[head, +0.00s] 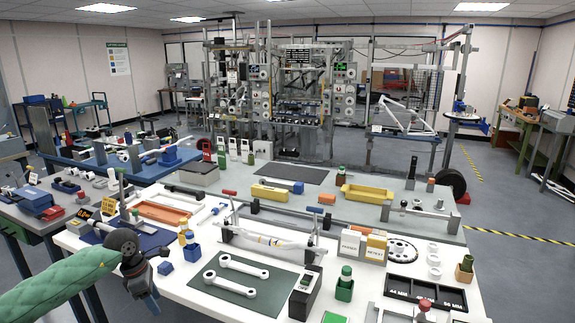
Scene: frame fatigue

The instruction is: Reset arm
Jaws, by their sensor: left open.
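My left arm, in a green quilted sleeve, comes in from the lower left. Its dark gripper (143,286) points downward at the front left edge of the white table (185,292). The gripper is open, and I see nothing held in it. Its fingertips are small and partly overlap each other in this view. My right gripper is not in view.
A green mat (240,295) holds two white crank arms. Aisle floor is open at right.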

